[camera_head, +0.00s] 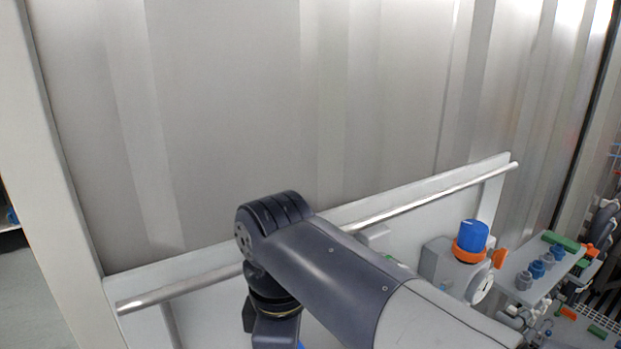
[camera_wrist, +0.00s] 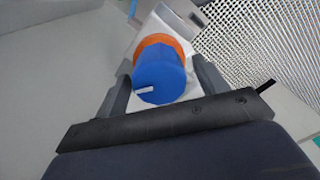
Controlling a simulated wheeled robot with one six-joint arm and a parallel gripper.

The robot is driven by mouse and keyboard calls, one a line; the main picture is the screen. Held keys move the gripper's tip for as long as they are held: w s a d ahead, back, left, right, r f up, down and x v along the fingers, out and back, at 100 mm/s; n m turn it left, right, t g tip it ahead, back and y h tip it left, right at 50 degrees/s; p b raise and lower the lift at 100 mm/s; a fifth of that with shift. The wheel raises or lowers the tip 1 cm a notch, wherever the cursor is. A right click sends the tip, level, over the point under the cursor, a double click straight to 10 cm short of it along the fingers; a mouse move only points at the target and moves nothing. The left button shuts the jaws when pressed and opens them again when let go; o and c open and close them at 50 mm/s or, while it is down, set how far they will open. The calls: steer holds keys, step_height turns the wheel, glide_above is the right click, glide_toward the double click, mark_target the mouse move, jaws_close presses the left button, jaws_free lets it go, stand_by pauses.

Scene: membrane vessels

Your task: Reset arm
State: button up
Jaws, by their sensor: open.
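My gripper (camera_wrist: 163,78) is open in the wrist view, with one finger on each side of a blue knob (camera_wrist: 160,80). The knob has a white mark on its face and an orange collar behind it. I cannot tell whether either finger touches it. In the head view my arm reaches in from the lower right and bends down at the wrist, and the gripper is out of sight below the frame. A small bit of blue shows beside my wrist at the bottom edge.
A metal rail (camera_head: 430,197) runs behind my arm along a grey corrugated wall (camera_head: 230,110). Another blue knob with an orange collar (camera_head: 471,240) stands to the right, near a shelf of small fittings (camera_head: 540,270). Perforated grating (camera_wrist: 260,40) fills the wrist view's upper right.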

steer(key=shift+r, duration=0.1)
step_height(320, 180, up, 11)
step_height(320, 180, down, 11)
steer(key=shift+f, duration=0.1)
steer(key=shift+f+n, duration=0.1)
steer(key=shift+n, duration=0.2)
steer(key=n+b, duration=0.3)
steer(key=n, duration=0.2)
steer(key=shift+s+n, duration=0.1)
steer(key=shift+n, duration=0.2)
steer(key=n+b, duration=0.2)
steer(key=n, duration=0.2)
steer(key=shift+r+n, duration=0.2)
steer(key=shift+n, duration=0.1)
step_height(320, 180, up, 10)
steer(key=shift+r+p, duration=0.15)
steer(key=shift+p, duration=0.3)
steer(key=shift+d, duration=0.1)
